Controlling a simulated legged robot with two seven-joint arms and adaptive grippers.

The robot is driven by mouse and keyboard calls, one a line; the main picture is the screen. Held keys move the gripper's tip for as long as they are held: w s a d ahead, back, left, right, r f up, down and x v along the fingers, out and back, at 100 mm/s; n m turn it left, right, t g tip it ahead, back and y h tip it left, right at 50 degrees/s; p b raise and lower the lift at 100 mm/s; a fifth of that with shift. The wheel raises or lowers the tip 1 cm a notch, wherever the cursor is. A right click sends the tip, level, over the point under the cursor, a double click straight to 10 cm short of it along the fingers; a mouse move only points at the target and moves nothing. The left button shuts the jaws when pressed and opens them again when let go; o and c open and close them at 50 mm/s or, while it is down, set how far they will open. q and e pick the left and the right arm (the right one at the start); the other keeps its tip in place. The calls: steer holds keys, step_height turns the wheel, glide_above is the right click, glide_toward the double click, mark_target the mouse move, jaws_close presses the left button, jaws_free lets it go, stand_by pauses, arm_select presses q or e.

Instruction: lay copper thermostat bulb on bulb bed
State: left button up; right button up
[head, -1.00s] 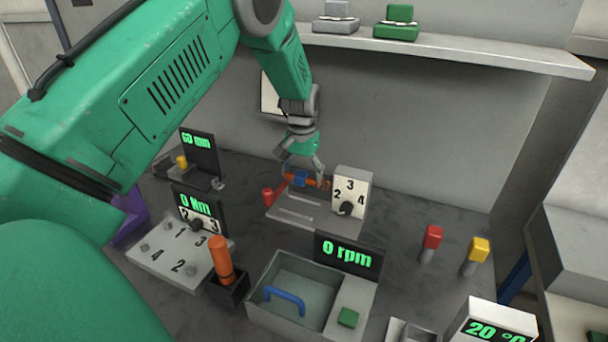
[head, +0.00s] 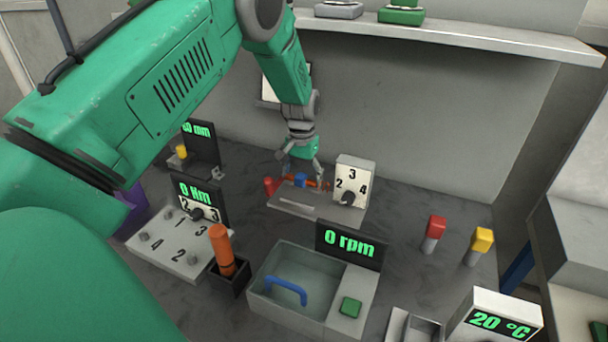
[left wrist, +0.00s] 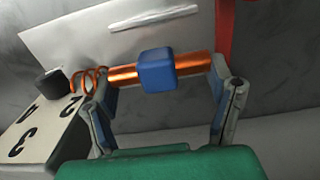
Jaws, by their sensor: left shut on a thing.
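The copper thermostat bulb (left wrist: 128,74) is a shiny copper cylinder with a blue block (left wrist: 157,71) around its middle and a coiled copper lead at its left end. My left gripper (head: 302,183) is shut on the bulb, one finger toward each end. In the head view the blue block (head: 300,180) shows between the fingers, just above or at the back of a grey plate (head: 330,213). I cannot tell whether the bulb touches it. A pale strip (head: 297,207) on this plate stays clear. Which part is the bulb bed is not clear. My right gripper is not in view.
A dial box (head: 355,172) stands at the plate's right end and a red post (head: 269,186) at its left. In front are a grey basin (head: 262,297) with a blue handle and the rpm display (head: 349,245). A shelf (head: 450,38) runs above.

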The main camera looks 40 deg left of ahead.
mark_target(303, 195)
arm_select(q)
steer(key=shift+a+f, duration=0.1)
steer(key=shift+f, duration=0.35)
steer(key=shift+d+f+b, duration=0.15)
steer(key=shift+f+b, duration=0.35)
steer(key=shift+f, duration=0.25)
steer(key=shift+d+f+b, duration=0.1)
steer(key=shift+f+b, duration=0.35)
steer(key=shift+f, duration=0.3)
steer(key=shift+a+f, duration=0.1)
steer(key=shift+f, duration=0.3)
